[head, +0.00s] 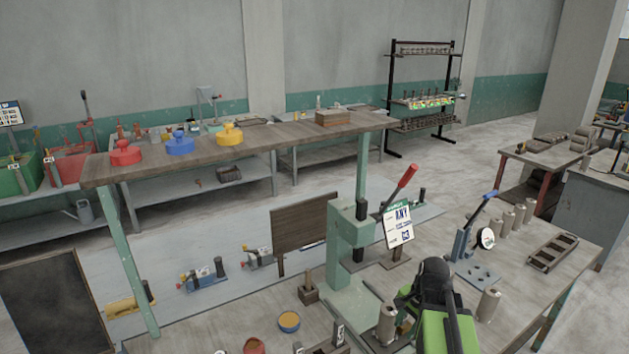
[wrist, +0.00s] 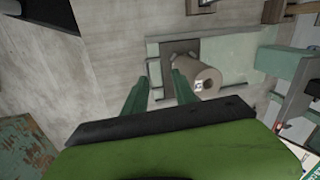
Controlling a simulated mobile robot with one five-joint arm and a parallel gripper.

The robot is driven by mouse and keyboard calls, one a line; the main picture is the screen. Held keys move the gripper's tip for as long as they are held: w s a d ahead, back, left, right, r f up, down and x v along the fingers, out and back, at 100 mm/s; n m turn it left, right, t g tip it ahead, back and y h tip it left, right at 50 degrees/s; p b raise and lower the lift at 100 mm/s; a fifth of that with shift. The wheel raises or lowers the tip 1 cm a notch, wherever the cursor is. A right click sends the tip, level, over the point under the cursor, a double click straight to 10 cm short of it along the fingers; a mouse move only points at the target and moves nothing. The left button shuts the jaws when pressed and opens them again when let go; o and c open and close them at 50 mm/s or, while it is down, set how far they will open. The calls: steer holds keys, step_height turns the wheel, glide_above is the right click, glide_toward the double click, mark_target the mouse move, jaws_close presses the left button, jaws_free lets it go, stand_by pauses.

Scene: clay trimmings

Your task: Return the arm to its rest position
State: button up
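My arm shows at the lower right of the head view, green and black, reaching low over the workbench. My gripper (wrist: 160,82) has its two green fingers apart in the wrist view, with nothing between the tips. A grey-beige clay cylinder (wrist: 203,79) with a hole and a small white label is just beyond and right of the right finger. It appears to stand on the green press base (wrist: 228,58); whether a finger touches it I cannot tell. In the head view a clay cylinder (head: 387,325) is beside my gripper, whose fingertips are hard to make out.
A green press (head: 349,250) with a red lever stands left of my arm. A blue lever tool (head: 468,245), several clay cylinders and a brown mould tray (head: 552,252) are to the right. A raised shelf (head: 270,141) carries red, blue and yellow lidded pots.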

steer(key=s+a+f+n+b, duration=0.1)
steer(key=a+f+n+b, duration=0.1)
steer(key=a+n, duration=0.3)
steer(key=s+a+f+n+g+h+b, duration=0.1)
steer(key=a+f+n, duration=0.3)
steer(key=a, duration=0.5)
steer(key=shift+s+a+f+n+g+b, duration=0.15)
steer(key=shift+s+a+n+g+b, duration=0.2)
steer(key=shift+s+n+b, duration=0.6)
steer(key=shift+w+d+n+p, duration=0.1)
steer(key=shift+w+n+p, duration=0.15)
steer(key=shift+p, duration=0.1)
